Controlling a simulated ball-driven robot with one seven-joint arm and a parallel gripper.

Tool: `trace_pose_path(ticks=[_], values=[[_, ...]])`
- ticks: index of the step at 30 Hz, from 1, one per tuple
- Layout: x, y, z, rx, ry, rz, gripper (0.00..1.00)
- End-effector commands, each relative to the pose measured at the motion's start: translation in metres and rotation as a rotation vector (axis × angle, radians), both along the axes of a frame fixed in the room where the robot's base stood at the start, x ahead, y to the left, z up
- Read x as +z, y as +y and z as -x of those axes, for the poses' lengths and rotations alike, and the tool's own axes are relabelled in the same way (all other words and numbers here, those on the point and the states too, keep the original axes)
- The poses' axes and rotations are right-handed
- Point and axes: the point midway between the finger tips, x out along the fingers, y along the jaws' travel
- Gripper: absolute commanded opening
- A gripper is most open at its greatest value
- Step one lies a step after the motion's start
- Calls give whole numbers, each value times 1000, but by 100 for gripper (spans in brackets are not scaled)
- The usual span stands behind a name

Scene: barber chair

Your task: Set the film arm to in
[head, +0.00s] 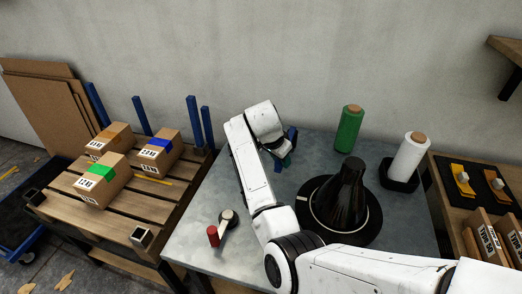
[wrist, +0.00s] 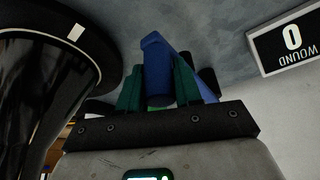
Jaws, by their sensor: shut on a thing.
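My gripper (wrist: 157,90) has its green fingers shut on a blue bar (wrist: 157,58), which I take to be the film arm. The bar stands between the two fingers in the wrist view, with its upper end showing past them. In the head view my gripper (head: 284,161) is at the back left of the grey table, and a little of the blue bar (head: 292,134) shows beside it. My wrist hides most of the bar and its base there. I cannot tell which setting the arm is at.
A black cone on a round turntable (head: 345,200) stands right of my gripper. Green (head: 349,128) and white (head: 408,158) film rolls stand behind and right of it. A red-knobbed lever (head: 213,236) is at the table's front left. A "WOUND 0" display (wrist: 289,38) faces the wrist view.

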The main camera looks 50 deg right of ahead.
Motion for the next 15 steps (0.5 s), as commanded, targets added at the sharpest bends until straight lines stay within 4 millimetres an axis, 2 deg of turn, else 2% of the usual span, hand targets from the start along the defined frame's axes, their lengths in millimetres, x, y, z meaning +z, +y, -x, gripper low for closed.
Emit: trace_pose_path(ticks=[1, 6, 15], values=[[8, -4, 10, 33, 2, 2, 0], [6, -17, 30, 147, 1, 2, 0], [2, -32, 49, 168, -1, 2, 0]])
